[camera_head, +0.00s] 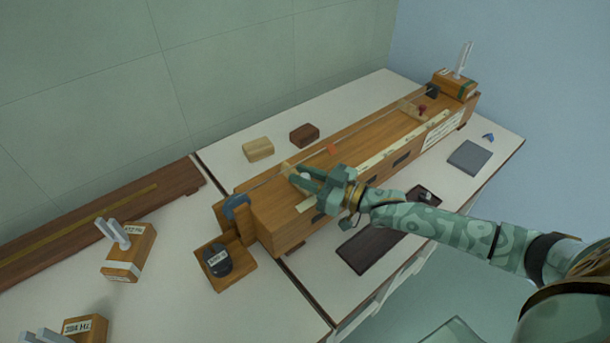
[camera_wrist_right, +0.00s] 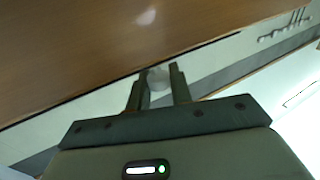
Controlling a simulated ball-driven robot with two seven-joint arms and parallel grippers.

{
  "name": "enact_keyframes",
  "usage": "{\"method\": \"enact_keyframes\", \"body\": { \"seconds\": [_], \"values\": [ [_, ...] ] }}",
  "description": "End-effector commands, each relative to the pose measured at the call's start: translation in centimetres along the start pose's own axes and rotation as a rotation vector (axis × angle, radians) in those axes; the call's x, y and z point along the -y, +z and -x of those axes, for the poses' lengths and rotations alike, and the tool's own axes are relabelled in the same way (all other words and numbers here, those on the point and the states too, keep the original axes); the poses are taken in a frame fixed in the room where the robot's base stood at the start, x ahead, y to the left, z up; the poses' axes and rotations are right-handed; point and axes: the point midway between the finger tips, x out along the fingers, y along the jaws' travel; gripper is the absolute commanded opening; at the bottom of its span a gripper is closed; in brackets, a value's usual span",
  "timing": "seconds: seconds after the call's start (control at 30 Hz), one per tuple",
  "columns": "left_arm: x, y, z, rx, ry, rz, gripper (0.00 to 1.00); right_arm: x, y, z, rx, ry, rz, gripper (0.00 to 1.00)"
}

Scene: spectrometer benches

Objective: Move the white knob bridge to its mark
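The white knob (camera_wrist_right: 157,78) of the bridge sits between my right gripper's fingertips in the right wrist view and fills the gap between them. In the head view my right gripper (camera_head: 292,176) reaches over the near-left part of the long wooden string box (camera_head: 372,136). Its fingers look shut on the knob. A pale wooden part of the bridge (camera_head: 288,168) shows at the fingertips; the rest is hidden. A small orange marker (camera_head: 332,149) is on the box, to the right of the gripper. My left gripper is not in view.
A red knob (camera_head: 423,108) stands on a bridge toward the box's far end. Wooden blocks (camera_head: 258,149) lie behind the box. A dark tray (camera_head: 368,246) lies in front. Fork-topped boxes (camera_head: 127,257) and a dark weight (camera_head: 217,262) stand at left.

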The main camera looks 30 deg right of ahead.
Motion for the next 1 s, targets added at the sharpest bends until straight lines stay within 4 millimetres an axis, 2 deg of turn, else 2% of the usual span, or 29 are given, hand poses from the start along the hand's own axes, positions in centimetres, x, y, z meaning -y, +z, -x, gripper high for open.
{"method": "enact_keyframes", "body": {
  "seconds": [0.13, 0.3, 0.4, 0.73, 0.77, 0.8, 1.0],
  "values": [
    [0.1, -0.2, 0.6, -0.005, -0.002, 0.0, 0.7, 0.7, -0.3, -0.2, -0.002, 0.0, -0.003, 0.0],
    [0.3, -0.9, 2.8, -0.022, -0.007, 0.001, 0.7, 3.6, -0.7, -1.4, -0.004, 0.0, -0.005, 0.0],
    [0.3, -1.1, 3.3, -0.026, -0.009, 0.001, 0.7, 4.7, -0.4, -1.9, -0.001, 0.0, -0.003, 0.0],
    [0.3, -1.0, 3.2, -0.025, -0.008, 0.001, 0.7, 5.2, 0.1, -2.1, 0.0, -0.003, -0.003, 0.0],
    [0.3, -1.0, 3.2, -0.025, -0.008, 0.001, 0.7, 5.2, 0.1, -2.1, 0.0, -0.004, -0.004, 0.3],
    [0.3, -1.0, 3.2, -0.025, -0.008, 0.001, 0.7, 5.2, 0.1, -2.1, 0.0, -0.004, -0.003, 0.41],
    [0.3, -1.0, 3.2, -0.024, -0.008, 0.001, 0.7, 5.1, 0.1, -2.0, 0.0, -0.002, -0.002, 0.41]
  ]
}}
